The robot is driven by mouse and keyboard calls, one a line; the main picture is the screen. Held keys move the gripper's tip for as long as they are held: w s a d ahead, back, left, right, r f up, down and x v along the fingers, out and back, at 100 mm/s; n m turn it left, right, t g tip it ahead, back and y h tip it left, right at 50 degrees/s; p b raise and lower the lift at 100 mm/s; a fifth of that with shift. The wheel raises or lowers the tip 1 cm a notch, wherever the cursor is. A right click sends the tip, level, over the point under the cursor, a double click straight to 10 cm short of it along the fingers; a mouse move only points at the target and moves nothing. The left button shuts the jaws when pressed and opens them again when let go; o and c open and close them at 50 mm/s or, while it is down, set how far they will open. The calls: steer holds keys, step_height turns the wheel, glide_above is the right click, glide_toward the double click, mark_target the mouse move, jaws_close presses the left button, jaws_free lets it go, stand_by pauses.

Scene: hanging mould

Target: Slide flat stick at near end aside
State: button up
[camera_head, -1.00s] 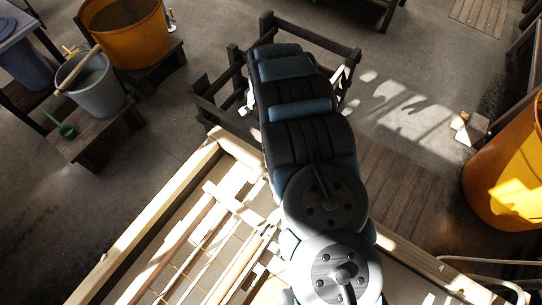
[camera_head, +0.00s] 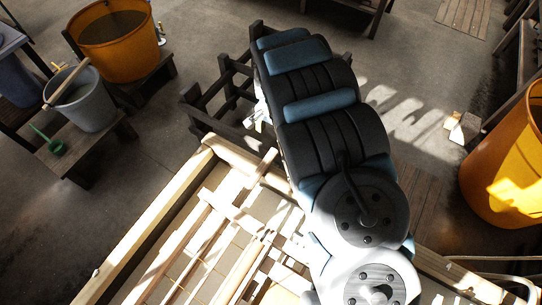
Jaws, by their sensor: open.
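A pale wooden frame (camera_head: 150,221) fills the lower part of the view, partly in bright sun. Several thin flat sticks (camera_head: 195,252) lie lengthwise inside it, over pale crosspieces. Another stick (camera_head: 264,165) shows near the frame's far rail, close to my arm. I cannot tell which stick is the flat one at the near end. My arm reaches across the right side of the frame and covers part of it.
A dark wooden stand (camera_head: 205,113) is just beyond the frame. A grey bucket (camera_head: 88,103) sits on a low bench at left, with an orange tub (camera_head: 120,55) behind it. Another orange tub (camera_head: 505,150) stands at right. Open floor lies between.

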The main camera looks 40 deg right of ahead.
mark_target(271, 154)
steer(key=shift+f+b, duration=0.5)
steer(key=shift+f, duration=6.75)
jaws_close()
